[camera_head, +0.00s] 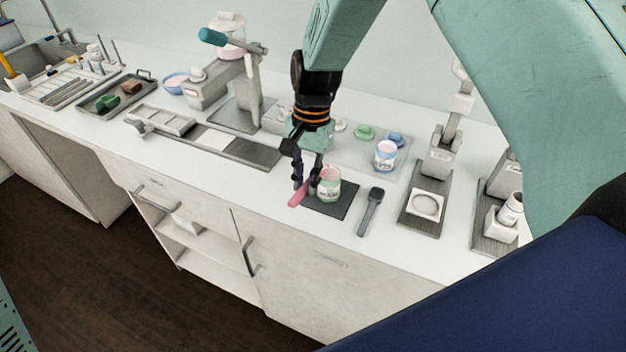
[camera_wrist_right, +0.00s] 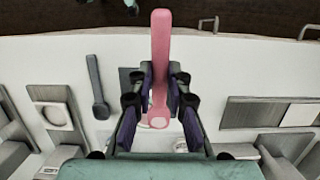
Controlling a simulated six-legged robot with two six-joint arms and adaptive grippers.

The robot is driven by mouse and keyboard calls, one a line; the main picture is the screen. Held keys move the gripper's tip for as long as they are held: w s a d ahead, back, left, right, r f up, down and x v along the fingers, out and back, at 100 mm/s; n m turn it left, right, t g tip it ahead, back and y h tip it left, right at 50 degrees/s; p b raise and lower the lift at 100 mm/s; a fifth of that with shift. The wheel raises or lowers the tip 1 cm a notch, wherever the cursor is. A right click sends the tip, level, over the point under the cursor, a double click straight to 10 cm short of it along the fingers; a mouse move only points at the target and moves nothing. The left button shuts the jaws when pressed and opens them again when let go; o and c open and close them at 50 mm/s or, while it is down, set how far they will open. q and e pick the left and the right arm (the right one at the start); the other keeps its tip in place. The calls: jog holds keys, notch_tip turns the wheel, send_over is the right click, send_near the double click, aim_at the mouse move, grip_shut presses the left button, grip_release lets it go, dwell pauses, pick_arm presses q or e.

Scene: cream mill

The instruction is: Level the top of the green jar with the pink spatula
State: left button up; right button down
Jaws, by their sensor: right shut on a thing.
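My left gripper is not in view.
A dark grey spoon-like tool (camera_head: 370,211) lies right of the mat. A scale-like device (camera_head: 425,206) stands further right. Behind, a clear tray (camera_head: 352,155) holds a white jar (camera_head: 386,154) and coloured lids. A lever press (camera_head: 245,80) stands back left. Counter is bare in front of the mat.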

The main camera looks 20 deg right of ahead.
jog(key=shift+w+a+r+p, duration=0.2)
jog(key=shift+r+p, duration=0.6)
jog(key=shift+r, duration=0.05)
jog(key=shift+w+a+r+p, duration=0.15)
jog(key=shift+r+p, duration=0.65)
jog(key=shift+r, duration=0.05)
jog(key=shift+w+a+r+p, duration=0.2)
jog(key=shift+r+p, duration=0.6)
jog(key=shift+r, duration=0.05)
jog(key=shift+w+f, duration=0.1)
